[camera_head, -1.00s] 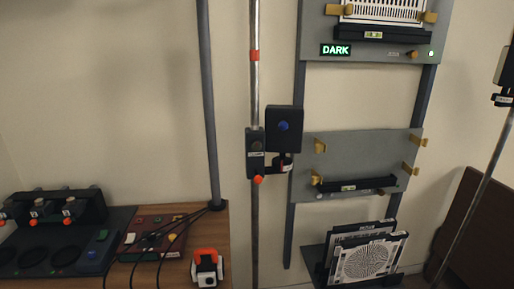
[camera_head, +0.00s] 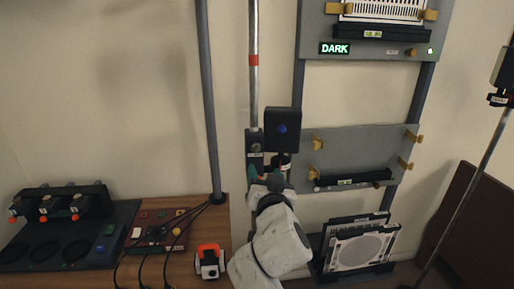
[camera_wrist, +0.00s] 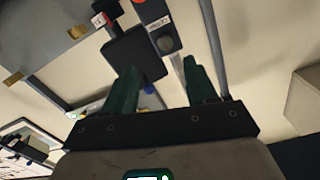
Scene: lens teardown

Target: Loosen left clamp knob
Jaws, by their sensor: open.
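The left clamp (camera_head: 254,142) is a dark grey block on the upright pole, with a pale label and a round grey disc on its face. In the wrist view the clamp (camera_wrist: 155,18) is near the top, and its orange-red knob (camera_wrist: 138,2) shows at the very edge. The head view hides that knob behind my gripper (camera_head: 268,174). My gripper is open, its green fingers spread just below the clamp.
A dark box with a blue button (camera_head: 283,128) sits close beside the clamp on the right. A grey plate with yellow clips (camera_head: 350,150) stands further right. A wooden bench (camera_head: 190,225) with dark equipment is at left. Another clamped pole (camera_head: 492,140) is far right.

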